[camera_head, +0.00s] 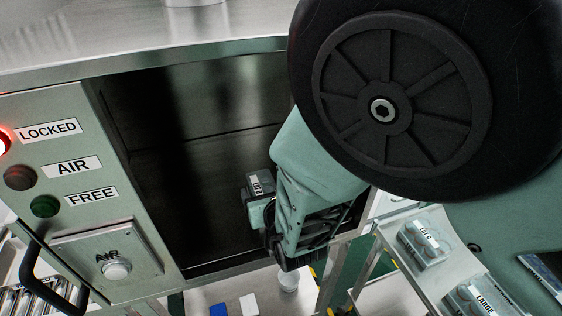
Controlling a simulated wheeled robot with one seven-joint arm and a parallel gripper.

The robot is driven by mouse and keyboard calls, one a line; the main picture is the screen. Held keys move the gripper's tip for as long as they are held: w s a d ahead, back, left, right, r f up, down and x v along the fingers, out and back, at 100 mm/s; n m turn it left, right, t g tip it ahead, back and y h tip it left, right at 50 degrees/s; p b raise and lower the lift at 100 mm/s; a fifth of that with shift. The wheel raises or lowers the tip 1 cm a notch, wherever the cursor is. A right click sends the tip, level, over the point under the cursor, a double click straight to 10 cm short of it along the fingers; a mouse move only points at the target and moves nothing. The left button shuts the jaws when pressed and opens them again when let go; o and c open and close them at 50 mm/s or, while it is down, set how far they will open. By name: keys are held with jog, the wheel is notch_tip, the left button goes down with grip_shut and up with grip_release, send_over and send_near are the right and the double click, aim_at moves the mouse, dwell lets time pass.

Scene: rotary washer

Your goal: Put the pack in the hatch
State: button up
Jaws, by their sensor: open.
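The hatch (190,165) is a dark, metal-framed opening in the middle of the view, and no pack shows in its visible part. My gripper (283,225), at the end of my green arm, is at the right side of the opening. Its fingertips are hard to make out, and I see nothing held. A clear pack with a white label (424,241) lies on a metal rack at the lower right. Another pack labelled LARGE (478,301) lies nearer on the same rack. I cannot tell which pack the task means.
Left of the hatch is a panel (85,225) with a lit red LOCKED lamp (5,140), unlit AIR and FREE lamps, and an AIR button (117,270). A black handle (40,275) sticks out below. A steel top (120,40) runs above. My arm hides the upper right.

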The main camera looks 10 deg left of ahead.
jog(key=shift+r, duration=0.1)
jog(key=shift+s+r, duration=0.1)
jog(key=b+v, duration=0.2)
jog(key=v, duration=0.9)
jog(key=shift+s+d+b, duration=0.25)
jog(key=shift+s+b, duration=0.1)
